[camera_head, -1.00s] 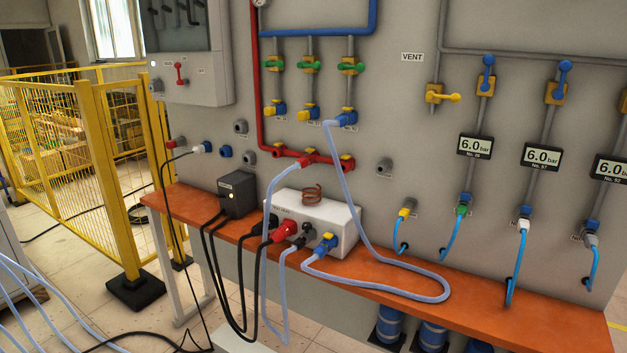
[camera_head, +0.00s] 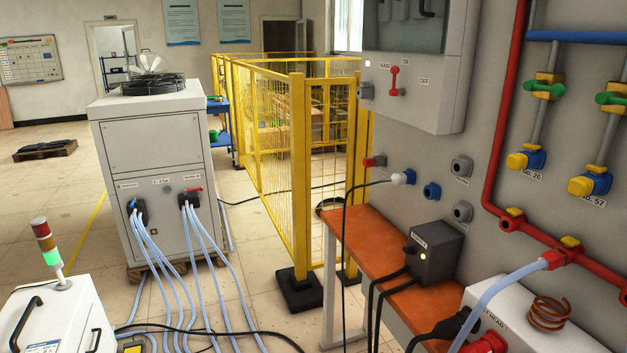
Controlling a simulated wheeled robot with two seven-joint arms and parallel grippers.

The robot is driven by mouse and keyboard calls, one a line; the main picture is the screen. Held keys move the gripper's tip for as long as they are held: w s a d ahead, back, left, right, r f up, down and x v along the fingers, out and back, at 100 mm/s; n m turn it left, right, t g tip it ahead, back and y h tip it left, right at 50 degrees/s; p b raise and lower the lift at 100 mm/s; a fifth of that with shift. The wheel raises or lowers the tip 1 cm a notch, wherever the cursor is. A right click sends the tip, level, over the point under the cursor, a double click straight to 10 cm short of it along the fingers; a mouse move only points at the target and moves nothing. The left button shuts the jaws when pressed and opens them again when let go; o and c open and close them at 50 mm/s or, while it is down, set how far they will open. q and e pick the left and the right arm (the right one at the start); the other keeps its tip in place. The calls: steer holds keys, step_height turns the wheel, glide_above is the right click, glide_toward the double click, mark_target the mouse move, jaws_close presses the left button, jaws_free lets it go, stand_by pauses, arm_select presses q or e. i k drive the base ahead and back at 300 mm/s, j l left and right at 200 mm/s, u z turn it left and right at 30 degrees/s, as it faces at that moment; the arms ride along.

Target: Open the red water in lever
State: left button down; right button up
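Neither of my grippers is in view. A small red lever (camera_head: 193,189) lies across the top of the right-hand hose port on the front of a white cabinet (camera_head: 152,158), at left of centre. The label above it is too small to read. Several pale blue hoses (camera_head: 205,240) run down from the cabinet's two dark ports (camera_head: 140,212). Another red lever (camera_head: 394,80) stands upright on the grey wall box at the upper right. A red pipe (camera_head: 497,130) on the right wall carries red fittings with yellow tops (camera_head: 571,242).
An orange bench (camera_head: 363,247) with a black box (camera_head: 434,252) and a white unit (camera_head: 518,318) stands along the right wall. A yellow mesh fence (camera_head: 275,150) is in the middle. A white machine with a signal light (camera_head: 46,245) is at the lower left. Hoses and cables lie on the floor.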

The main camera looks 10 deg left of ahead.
mark_target(201, 188)
steer(key=i+j+u, duration=0.15)
steer(key=i+u, duration=0.55)
steer(key=i, duration=0.2)
steer(key=i+u, duration=0.3)
steer(key=i, duration=0.15)
steer(key=i+z, duration=0.1)
steer(key=i, duration=0.35)
steer(key=i+j+z, duration=0.15)
steer(key=i, duration=0.35)
steer(key=i+j+z, duration=0.1)
steer(key=i, duration=0.35)
steer(key=i+j+z, duration=0.65)
steer(key=i+j, duration=0.3)
